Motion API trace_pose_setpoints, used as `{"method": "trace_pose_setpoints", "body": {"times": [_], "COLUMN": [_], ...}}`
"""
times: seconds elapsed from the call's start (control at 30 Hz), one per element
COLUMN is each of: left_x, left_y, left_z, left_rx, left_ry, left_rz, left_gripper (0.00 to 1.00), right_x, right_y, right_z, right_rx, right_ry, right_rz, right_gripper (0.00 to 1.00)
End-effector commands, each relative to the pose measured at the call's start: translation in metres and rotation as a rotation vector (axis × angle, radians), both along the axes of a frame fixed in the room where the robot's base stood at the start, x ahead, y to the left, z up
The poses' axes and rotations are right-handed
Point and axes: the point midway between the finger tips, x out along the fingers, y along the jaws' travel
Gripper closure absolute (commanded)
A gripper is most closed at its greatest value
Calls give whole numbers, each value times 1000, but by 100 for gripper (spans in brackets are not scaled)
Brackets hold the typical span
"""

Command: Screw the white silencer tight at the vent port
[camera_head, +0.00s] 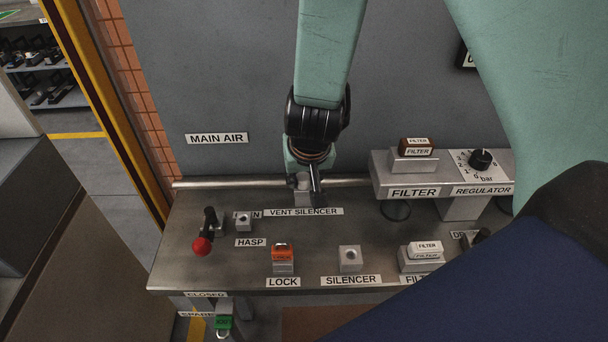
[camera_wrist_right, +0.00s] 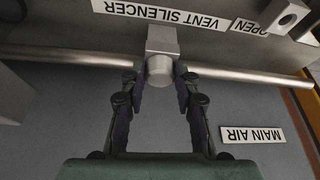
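The white silencer (camera_wrist_right: 160,71) is a short pale cylinder at the front of the vent port block (camera_wrist_right: 162,40) on the pipe. It also shows in the head view (camera_head: 303,180), partly hidden by my right gripper, above the VENT SILENCER label. My right gripper (camera_head: 304,188) comes down from above. In the right wrist view its two fingers (camera_wrist_right: 160,82) lie on either side of the silencer and appear shut on it. Whether a gap is left at the thread cannot be told. The SILENCER holder (camera_head: 350,259) on the bench is empty. My left gripper is not in view.
A red-knobbed lever (camera_head: 202,245) and the HASP block (camera_head: 243,221) stand left of the port. The LOCK block (camera_head: 282,258) is in front. The filter shelf (camera_head: 384,186) with the regulator knob (camera_head: 480,159) is close on the right. The pipe (camera_wrist_right: 70,56) runs along the wall.

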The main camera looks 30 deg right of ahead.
Motion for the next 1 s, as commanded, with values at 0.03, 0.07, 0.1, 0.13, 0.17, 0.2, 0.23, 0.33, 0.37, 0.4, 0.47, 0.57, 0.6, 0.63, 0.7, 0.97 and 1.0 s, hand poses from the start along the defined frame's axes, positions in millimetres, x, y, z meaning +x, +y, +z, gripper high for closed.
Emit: {"method": "trace_pose_setpoints", "body": {"times": [0.03,0.07,0.1,0.13,0.17,0.2,0.23,0.33,0.37,0.4,0.47,0.57,0.6,0.63,0.7,0.97,1.0], "left_x": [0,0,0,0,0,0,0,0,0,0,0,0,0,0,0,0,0], "left_y": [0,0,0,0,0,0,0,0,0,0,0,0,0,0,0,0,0], "left_z": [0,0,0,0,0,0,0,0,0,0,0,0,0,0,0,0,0], "left_rx": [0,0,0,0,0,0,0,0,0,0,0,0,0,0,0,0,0], "left_ry": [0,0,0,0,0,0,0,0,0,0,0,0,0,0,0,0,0], "left_rz": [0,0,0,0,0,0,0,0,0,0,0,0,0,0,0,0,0], "left_gripper": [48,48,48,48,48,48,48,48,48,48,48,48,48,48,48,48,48], "right_x": [1,1,1,1,1,1,1,0,0,0,0,0,0,0,0,0,0], "right_y": [0,0,0,0,0,0,0,0,0,0,0,0,0,0,-1,-2,-2], "right_z": [1,1,1,1,1,1,1,1,0,0,0,0,0,0,0,0,0], "right_rx": [-1,-1,-1,0,0,0,0,0,1,1,1,0,1,1,0,3,3], "right_ry": [-3,-3,-3,-3,-3,-2,-2,-2,-1,-1,-1,-1,0,0,0,-2,-2], "right_rz": [-1,0,0,0,0,0,0,0,0,0,0,1,5,10,36,160,186], "right_gripper": [66,63,60,57,54,51,49,43,43,43,43,43,43,43,43,43,43]}}
